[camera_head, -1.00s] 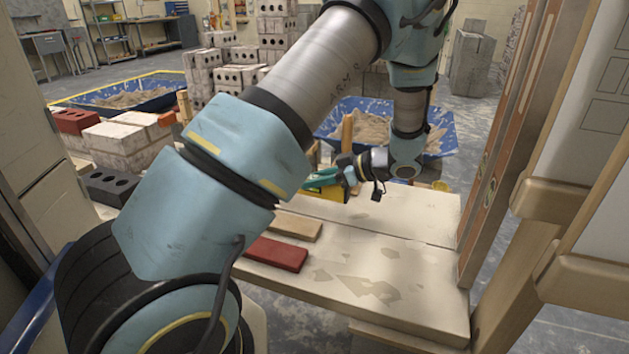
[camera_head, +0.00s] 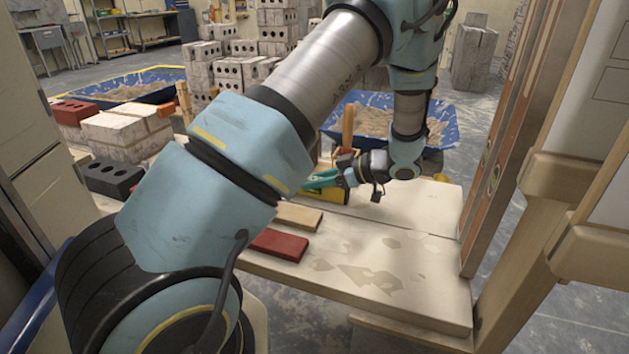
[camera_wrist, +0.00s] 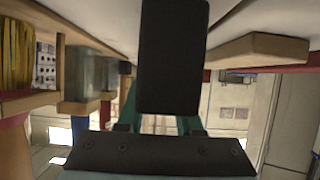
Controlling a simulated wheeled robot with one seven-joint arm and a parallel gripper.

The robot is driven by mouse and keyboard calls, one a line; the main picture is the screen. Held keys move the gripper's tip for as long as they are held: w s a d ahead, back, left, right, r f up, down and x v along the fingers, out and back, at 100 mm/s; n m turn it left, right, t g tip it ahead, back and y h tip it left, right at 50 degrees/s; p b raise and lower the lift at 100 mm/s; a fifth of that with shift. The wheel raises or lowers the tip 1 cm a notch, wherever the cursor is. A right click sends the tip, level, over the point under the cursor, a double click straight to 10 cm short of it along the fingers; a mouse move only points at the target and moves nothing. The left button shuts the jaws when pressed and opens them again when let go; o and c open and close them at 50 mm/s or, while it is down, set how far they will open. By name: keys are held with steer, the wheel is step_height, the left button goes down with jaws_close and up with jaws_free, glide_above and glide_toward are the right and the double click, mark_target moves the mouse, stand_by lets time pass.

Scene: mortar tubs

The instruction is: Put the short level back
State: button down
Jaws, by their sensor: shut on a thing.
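The short level (camera_head: 333,193) shows as a small yellow piece in the head view, low over or on the far part of the pale bench (camera_head: 400,255). My gripper (camera_head: 322,179), with teal fingers, is shut on it; the fingers and arm hide much of it. I cannot tell whether its underside touches the bench. In the wrist view a dark block (camera_wrist: 172,60) fills the middle, between the teal fingers; it seems to be the near part of what I hold.
A red brick (camera_head: 279,245) and a tan wooden block (camera_head: 299,217) lie on the bench left of its clear middle. An upright wooden handle (camera_head: 348,128) stands behind my gripper. Long orange-brown levels (camera_head: 492,185) lean at the right. A blue sand tub (camera_head: 443,128) stands behind.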

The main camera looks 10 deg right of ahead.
steer(key=shift+f, duration=0.35)
stand_by(0.3)
steer(key=shift+c, duration=2.4)
jaws_free()
